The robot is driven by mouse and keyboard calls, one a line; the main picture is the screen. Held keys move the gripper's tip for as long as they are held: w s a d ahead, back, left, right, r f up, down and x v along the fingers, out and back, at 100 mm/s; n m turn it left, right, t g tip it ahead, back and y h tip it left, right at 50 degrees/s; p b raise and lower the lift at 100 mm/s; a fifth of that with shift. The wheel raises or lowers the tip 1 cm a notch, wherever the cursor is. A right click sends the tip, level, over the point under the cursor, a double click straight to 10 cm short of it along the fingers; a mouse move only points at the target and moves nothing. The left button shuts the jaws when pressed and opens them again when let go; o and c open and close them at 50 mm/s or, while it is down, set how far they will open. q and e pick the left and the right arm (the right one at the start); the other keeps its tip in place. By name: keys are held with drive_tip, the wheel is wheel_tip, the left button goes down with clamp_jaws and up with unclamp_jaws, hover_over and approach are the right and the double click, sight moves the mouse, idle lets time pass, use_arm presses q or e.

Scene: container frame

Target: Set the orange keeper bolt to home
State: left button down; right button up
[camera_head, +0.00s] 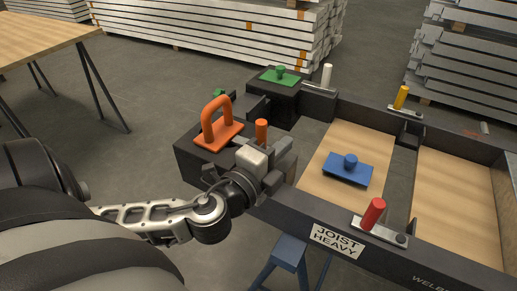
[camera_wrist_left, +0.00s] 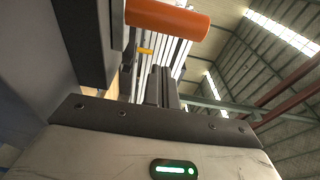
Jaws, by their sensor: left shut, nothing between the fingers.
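The orange keeper bolt (camera_head: 261,131) shows as an upright orange cylinder at the near left corner of the dark frame. Its lower part is hidden behind my left gripper (camera_head: 280,160). The gripper is shut and empty, just in front of and to the right of the bolt. In the left wrist view the orange cylinder (camera_wrist_left: 168,18) lies across the top, beside the dark fingers (camera_wrist_left: 160,85). I cannot tell whether they touch. My right gripper is not in view.
An orange handle (camera_head: 218,122) stands on a dark block left of the bolt. Green (camera_head: 280,75) and blue (camera_head: 347,168) knobbed plates, and white (camera_head: 326,76), yellow (camera_head: 401,97) and red (camera_head: 373,213) pegs are around the frame. A wooden table (camera_head: 40,38) stands far left.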

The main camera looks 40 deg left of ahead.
use_arm(q)
drive_tip(key=s, duration=0.2)
drive_tip(key=s+b, duration=0.1)
drive_tip(key=s, duration=0.1)
drive_tip(key=shift+s+d+f, duration=0.1)
drive_tip(key=shift+s+f, duration=0.05)
drive_tip(key=shift+f, duration=0.05)
drive_tip(key=s, duration=0.2)
drive_tip(key=s+p, duration=0.1)
drive_tip(key=s, duration=0.1)
drive_tip(key=shift+s+d+r, duration=0.1)
drive_tip(key=shift+s+r, duration=0.1)
drive_tip(key=shift+s, duration=0.15)
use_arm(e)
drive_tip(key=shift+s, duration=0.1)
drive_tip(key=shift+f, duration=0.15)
